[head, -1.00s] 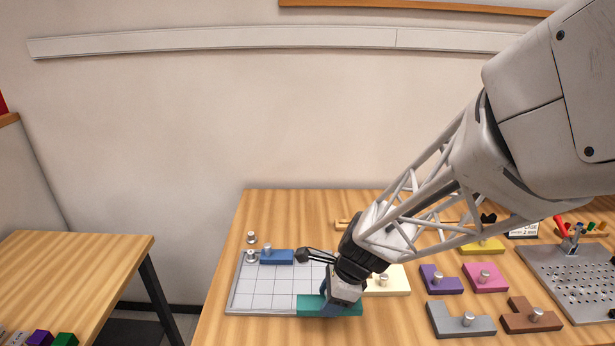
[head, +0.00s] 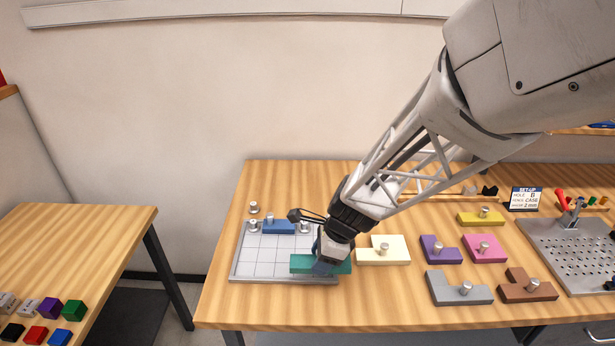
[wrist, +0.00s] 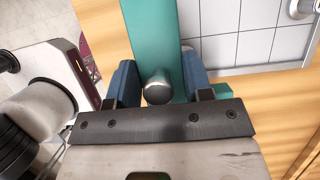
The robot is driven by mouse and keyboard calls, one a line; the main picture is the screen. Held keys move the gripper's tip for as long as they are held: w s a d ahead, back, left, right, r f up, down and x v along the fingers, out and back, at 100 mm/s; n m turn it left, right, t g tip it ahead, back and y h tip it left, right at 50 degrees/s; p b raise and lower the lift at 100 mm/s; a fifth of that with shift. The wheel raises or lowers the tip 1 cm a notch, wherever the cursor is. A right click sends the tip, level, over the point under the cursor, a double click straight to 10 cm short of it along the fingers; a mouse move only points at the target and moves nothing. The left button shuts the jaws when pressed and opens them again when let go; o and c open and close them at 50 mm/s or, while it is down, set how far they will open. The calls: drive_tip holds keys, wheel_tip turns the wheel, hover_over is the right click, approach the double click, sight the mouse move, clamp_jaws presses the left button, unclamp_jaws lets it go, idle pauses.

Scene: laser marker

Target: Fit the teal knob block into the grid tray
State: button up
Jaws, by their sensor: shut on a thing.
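The teal knob block (head: 303,264) is a long bar with a silver knob (wrist: 157,88). My gripper (head: 322,266) is shut on it, with one blue finger on each side of the knob in the wrist view (wrist: 158,85). In the head view the block overlaps the front right of the white grid tray (head: 258,256), and its right end sticks out past the tray's right edge. I cannot tell its height above the tray. The tray holds a blue block (head: 278,228) at its back edge, with silver knobs beside it. Tray squares also show in the wrist view (wrist: 228,20).
A cream block (head: 375,256) lies right of the tray. Purple (head: 440,250), pink (head: 484,249), grey (head: 460,290), brown (head: 527,290) and yellow (head: 481,217) knob blocks lie further right. A perforated metal plate (head: 572,255) stands at the far right. The tray's left and middle squares are empty.

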hover_over(299, 242)
drive_tip(key=d, duration=0.2)
drive_tip(key=shift+w+a+f, duration=0.1)
drive_tip(key=shift+a+f, duration=0.15)
drive_tip(key=shift+f, duration=0.4)
drive_tip(key=shift+f, duration=0.1)
drive_tip(key=shift+f, duration=1.65)
drive_tip(key=shift+f, duration=0.15)
drive_tip(key=o, duration=0.7)
drive_tip(key=v, duration=1.2)
